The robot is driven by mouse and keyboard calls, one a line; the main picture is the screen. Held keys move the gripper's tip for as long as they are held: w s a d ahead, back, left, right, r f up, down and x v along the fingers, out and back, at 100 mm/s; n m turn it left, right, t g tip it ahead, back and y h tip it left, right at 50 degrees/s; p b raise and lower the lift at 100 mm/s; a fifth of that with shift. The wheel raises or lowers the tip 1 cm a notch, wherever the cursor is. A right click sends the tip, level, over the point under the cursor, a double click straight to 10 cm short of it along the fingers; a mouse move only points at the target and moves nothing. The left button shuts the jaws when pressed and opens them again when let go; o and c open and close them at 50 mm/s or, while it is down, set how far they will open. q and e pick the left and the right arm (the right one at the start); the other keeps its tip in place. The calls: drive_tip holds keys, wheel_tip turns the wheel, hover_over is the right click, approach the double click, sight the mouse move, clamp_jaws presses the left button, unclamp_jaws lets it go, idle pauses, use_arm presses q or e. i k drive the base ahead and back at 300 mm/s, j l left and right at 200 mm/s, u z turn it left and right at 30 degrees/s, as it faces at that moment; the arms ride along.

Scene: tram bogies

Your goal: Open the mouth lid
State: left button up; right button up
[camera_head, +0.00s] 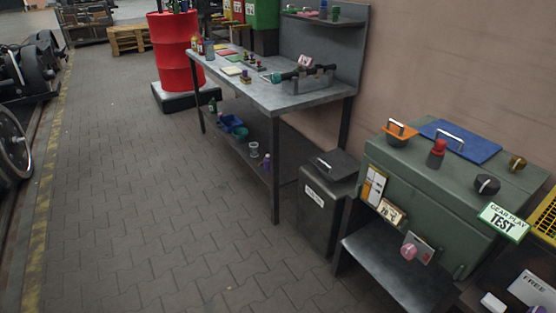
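A green machine box (415,190) stands against the wall at the right. On its top are a flat blue lid (475,146) with a metal handle (449,136) and, to its left, a small orange plate (398,138) with its own metal handle. Neither of my grippers is in view.
The box also bears a red button (436,153), a black knob (487,184), a brass knob (517,162) and a "GEAR PLAY TEST" sign (504,221). A grey bin (325,205) and a metal workbench (290,100) stand to its left. The paved floor (140,200) is clear.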

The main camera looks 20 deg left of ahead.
sight(337, 164)
drive_tip(key=u, duration=0.3)
drive_tip(key=i+j+z, duration=0.15)
drive_tip(key=i, duration=0.3)
drive_tip(key=i+j+z, duration=0.2)
drive_tip(key=i, duration=0.25)
drive_tip(key=i+j, duration=0.05)
